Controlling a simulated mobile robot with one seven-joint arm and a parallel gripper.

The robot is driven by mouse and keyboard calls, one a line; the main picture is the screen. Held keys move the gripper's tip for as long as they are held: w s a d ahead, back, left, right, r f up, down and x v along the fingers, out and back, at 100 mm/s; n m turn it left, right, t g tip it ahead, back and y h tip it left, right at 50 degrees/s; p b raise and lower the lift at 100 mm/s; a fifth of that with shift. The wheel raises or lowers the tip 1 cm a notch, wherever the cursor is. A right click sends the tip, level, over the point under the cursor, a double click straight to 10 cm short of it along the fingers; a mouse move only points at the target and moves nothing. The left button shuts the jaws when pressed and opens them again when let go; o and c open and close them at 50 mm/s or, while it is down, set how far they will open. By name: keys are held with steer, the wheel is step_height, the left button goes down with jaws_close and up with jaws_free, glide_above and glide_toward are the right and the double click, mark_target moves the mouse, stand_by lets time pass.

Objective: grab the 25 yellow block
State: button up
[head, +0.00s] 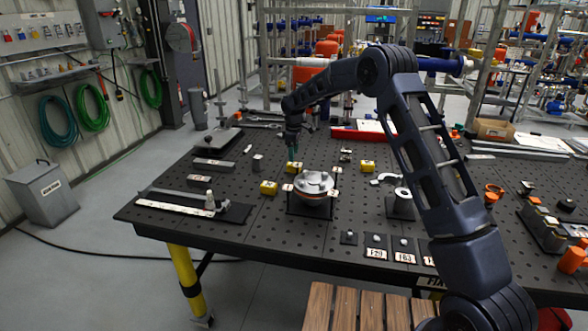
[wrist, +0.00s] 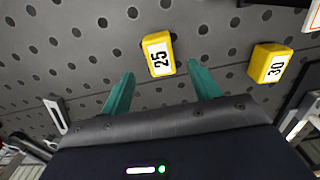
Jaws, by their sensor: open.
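The yellow block labelled 25 (wrist: 160,52) lies on the dark perforated table, between and just beyond my fingertips in the wrist view. My gripper (wrist: 161,74) is open and empty, its two teal fingers spread to either side of that block. In the head view my gripper (head: 293,153) points down just above a yellow block (head: 294,168), whose number I cannot read there. A second yellow block labelled 30 (wrist: 270,64) lies to the right in the wrist view, outside the fingers.
Other yellow blocks lie nearby, one at the left (head: 268,188) and one at the right (head: 367,165). A round silver part (head: 314,183) on a dark stand is close in front of my gripper. Metal bars (head: 214,164) lie to the left on the table (head: 265,225).

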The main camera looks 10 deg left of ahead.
steer(key=shift+f, duration=3.05)
steer(key=c, duration=1.1)
